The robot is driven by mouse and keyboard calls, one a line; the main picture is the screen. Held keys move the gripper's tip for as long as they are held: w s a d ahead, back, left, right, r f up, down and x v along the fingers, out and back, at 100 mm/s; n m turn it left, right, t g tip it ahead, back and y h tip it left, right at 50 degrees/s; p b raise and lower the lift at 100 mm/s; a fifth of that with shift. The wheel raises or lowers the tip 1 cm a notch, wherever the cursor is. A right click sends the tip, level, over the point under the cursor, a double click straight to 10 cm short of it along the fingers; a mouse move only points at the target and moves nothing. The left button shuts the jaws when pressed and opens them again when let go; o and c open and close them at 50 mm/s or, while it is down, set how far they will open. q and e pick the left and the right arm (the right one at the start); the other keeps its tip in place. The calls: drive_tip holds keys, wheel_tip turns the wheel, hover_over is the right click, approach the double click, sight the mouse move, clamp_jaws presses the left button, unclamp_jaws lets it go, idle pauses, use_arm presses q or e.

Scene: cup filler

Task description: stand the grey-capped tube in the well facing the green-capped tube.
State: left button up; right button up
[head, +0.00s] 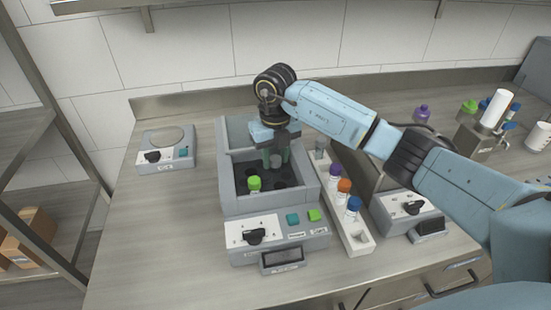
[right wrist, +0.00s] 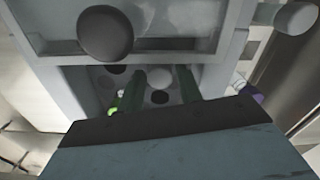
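The machine's open square chamber (head: 310,185) has a dark floor with round wells. The green-capped tube (head: 254,184) stands in a front-left well; its cap also shows in the right wrist view (right wrist: 113,112). The grey-capped tube (head: 276,161) is at the back right of the chamber, across from the green cap. Its cap shows between my fingers in the right wrist view (right wrist: 158,79); its lower part is hidden. My right gripper (head: 275,158) reaches down into the chamber with its fingers apart, one on each side of the grey cap. My left gripper is out of view.
A white rack (head: 360,240) with purple, orange and blue-capped tubes stands close right of the machine. The machine's front panel (head: 275,232) has a black knob and coloured buttons. A small device (head: 165,150) stands at left. The counter between them is clear.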

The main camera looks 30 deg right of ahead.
wheel_tip(320, 180, up, 11)
idle(0.3)
idle(1.0)
